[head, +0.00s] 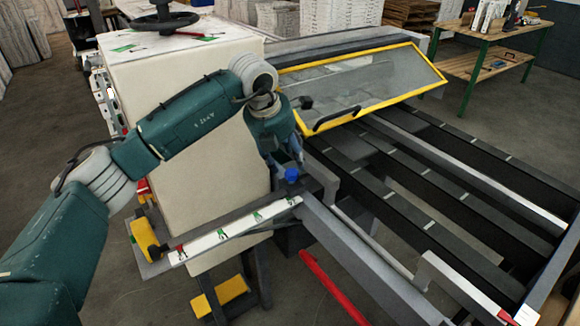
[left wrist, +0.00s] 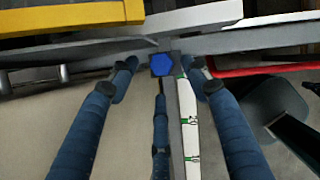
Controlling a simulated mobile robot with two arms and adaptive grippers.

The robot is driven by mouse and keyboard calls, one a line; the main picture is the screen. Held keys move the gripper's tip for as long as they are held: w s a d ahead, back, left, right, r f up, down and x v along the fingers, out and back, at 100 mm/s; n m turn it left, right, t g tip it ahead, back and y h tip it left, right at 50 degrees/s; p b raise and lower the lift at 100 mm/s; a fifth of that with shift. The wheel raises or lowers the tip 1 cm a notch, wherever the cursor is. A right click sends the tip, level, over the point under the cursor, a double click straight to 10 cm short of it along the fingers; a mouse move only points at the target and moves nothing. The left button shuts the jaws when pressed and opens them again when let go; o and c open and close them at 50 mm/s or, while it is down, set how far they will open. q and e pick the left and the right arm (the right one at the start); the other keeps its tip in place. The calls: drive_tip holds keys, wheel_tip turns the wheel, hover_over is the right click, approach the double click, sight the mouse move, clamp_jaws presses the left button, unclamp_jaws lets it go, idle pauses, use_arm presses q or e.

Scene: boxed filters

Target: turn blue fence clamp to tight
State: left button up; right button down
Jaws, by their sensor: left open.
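The blue fence clamp (head: 291,175) is a small blue knob at the near end of the machine's rail, beside the white labelled strip. My left gripper (head: 286,160) is open just above and behind the clamp in the head view. In the left wrist view my left gripper (left wrist: 158,68) has its blue fingers spread, with the clamp in the gap between their tips. I cannot tell whether any finger touches it. My right gripper is not in view.
A white strip (head: 225,235) with green and red marks runs along the fence rail. A yellow-framed clear guard (head: 350,85) stands behind the gripper. A cream machine cabinet (head: 190,110) is close to my left arm. A red bar (head: 331,287) lies in front.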

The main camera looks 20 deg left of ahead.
use_arm(q)
drive_tip(key=v, duration=0.6)
drive_tip(key=shift+s+r, duration=0.2)
drive_tip(key=shift+r, duration=0.2)
